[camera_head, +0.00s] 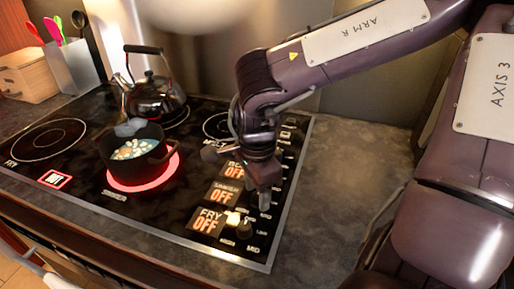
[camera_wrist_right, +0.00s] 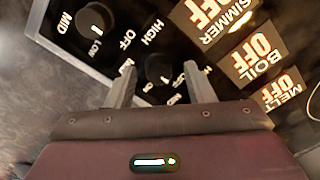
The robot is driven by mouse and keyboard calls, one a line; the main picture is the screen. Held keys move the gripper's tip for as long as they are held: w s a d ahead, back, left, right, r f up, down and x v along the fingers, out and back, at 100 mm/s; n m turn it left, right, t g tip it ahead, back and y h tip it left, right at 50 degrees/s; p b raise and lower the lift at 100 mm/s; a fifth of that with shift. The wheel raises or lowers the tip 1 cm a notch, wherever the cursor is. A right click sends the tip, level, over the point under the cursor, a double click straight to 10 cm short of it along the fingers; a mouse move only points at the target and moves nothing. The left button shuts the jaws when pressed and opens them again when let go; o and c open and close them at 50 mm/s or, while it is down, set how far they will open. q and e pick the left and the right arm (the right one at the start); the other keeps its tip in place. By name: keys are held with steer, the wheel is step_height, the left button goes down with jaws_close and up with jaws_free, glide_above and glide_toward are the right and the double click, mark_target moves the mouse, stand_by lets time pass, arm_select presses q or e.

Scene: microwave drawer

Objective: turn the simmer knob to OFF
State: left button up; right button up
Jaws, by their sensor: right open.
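The simmer display (camera_head: 223,193) on the black cooktop reads OFF in the head view; it also shows at the top of the wrist view (camera_wrist_right: 220,18). My right gripper (camera_head: 263,199) is low over the knob column at the cooktop's right side. In the wrist view its two fingers (camera_wrist_right: 160,86) are apart, one on each side of a dark knob (camera_wrist_right: 160,68), which appears to be the simmer knob. Whether they touch it I cannot tell. A small light mark shows on its lower rim. In the head view the gripper hides this knob. My left gripper is not seen.
Another knob (camera_wrist_right: 97,18) is beside it; the fry display (camera_head: 207,220) is near. A pot (camera_head: 134,152) with pale contents sits on a glowing red burner (camera_head: 168,172). A kettle (camera_head: 154,97) stands behind. A lit HOT sign (camera_head: 55,179) is left. The counter (camera_head: 335,185) on the right is clear.

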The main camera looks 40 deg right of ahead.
mark_target(257, 195)
step_height(257, 195, up, 8)
steer(key=shift+f, duration=0.1)
stand_by(0.4)
stand_by(0.5)
